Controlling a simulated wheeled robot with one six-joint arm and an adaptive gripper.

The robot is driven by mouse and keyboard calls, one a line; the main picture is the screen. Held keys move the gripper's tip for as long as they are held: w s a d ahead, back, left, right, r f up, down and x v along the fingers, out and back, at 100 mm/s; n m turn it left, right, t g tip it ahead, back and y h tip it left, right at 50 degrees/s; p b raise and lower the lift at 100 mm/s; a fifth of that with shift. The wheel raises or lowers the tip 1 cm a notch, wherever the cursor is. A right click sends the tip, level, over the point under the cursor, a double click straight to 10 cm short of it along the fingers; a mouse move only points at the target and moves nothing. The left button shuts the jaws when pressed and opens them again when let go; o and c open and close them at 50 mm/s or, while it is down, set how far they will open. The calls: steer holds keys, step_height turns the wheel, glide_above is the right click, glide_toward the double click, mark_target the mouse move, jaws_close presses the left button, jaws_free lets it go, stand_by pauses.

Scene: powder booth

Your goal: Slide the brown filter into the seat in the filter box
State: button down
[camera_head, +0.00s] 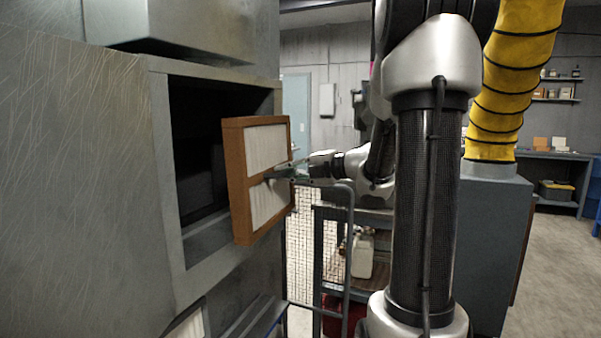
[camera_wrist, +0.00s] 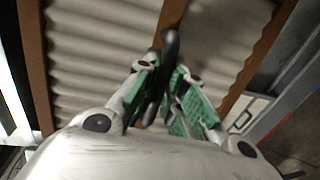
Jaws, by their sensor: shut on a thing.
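The brown filter (camera_head: 236,180) is a square brown frame with white pleated media. It is held upright in front of the dark opening of the grey filter box (camera_head: 160,170), a little outside it and slightly turned. My gripper (camera_head: 285,172) is shut on a dark handle across the middle of the filter's near face. The wrist view shows the green finger pads (camera_wrist: 168,95) closed around the dark handle, with the pleats and brown frame bars (camera_wrist: 35,65) behind. The seat inside the box is in shadow and partly hidden by the filter.
A grey cart (camera_head: 322,245) with a rail and a white jug (camera_head: 362,258) stands below and right of the filter. A yellow ribbed duct (camera_head: 508,90) rises from a grey cabinet at the right. A shelf bench (camera_head: 560,165) is at the far right.

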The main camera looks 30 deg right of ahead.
steer(key=w+a+h, duration=0.1)
steer(key=w+a, duration=1.4)
steer(key=a, duration=0.1)
steer(key=shift+w+a+f+m+t, duration=0.25)
steer(key=shift+a+m+t, duration=0.05)
steer(key=shift+a+m, duration=0.1)
stand_by(1.2)
steer(key=shift+f, duration=0.2)
steer(key=shift+f, duration=1.25)
steer(key=c, duration=1.4)
jaws_free()
steer(key=shift+c, duration=0.2)
